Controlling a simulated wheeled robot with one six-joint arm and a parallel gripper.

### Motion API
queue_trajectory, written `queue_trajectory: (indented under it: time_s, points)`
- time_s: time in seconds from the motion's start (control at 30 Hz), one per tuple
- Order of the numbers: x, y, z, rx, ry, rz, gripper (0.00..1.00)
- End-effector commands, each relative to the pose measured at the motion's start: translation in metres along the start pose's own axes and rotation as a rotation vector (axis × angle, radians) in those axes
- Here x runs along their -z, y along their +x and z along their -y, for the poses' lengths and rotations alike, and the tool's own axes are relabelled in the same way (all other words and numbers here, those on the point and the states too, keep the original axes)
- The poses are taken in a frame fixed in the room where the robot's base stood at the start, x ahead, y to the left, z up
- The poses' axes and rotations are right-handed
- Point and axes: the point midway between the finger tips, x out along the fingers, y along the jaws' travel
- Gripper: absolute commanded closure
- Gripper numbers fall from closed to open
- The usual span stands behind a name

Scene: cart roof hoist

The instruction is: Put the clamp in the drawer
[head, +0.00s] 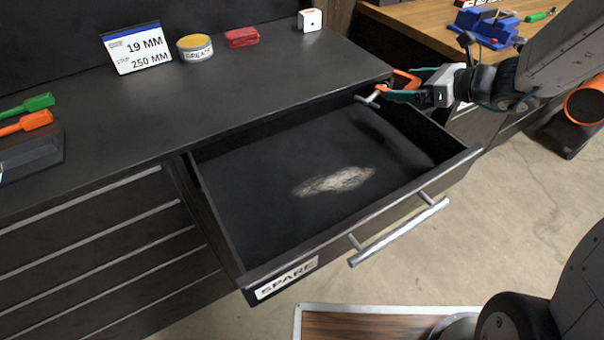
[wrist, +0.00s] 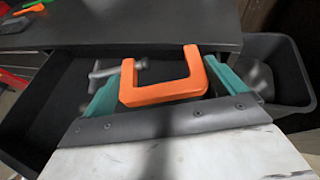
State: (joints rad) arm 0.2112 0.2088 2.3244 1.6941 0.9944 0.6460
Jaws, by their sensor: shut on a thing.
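The clamp (head: 405,82) is an orange C-shaped frame with a grey screw and crossbar. My gripper (head: 400,93) is shut on it, holding it at the back right corner of the open drawer. In the wrist view the orange clamp (wrist: 165,92) sits between the teal fingers of my gripper (wrist: 163,90), its grey screw pointing left over the drawer. The drawer (head: 255,225), labelled SPARE, is pulled out and holds only a pale dusty patch on its dark floor. Whether the clamp touches the drawer's rim cannot be told.
The dark cabinet top (head: 120,110) carries a sign (head: 137,50), a round tin (head: 195,48), a red cloth (head: 242,37) and a white block (head: 310,20). A wooden bench (head: 420,20) with a blue vise (head: 487,25) stands at the back right. The wrist view shows a dark bin (wrist: 275,70) at right.

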Motion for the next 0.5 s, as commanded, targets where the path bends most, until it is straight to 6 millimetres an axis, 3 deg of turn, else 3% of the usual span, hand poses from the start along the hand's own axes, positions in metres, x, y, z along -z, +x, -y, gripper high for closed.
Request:
queue_trajectory:
  time_s: [0.13,0.3,0.4,0.5]
  points:
    - [0.010,0.034,-0.056,-0.265,-0.121,-0.005,0.36]
    - [0.026,0.052,-0.123,-0.588,-0.249,0.002,0.36]
    - [0.034,0.054,-0.149,-0.717,-0.291,0.008,0.36]
    - [0.045,0.057,-0.161,-0.783,-0.308,0.011,0.36]
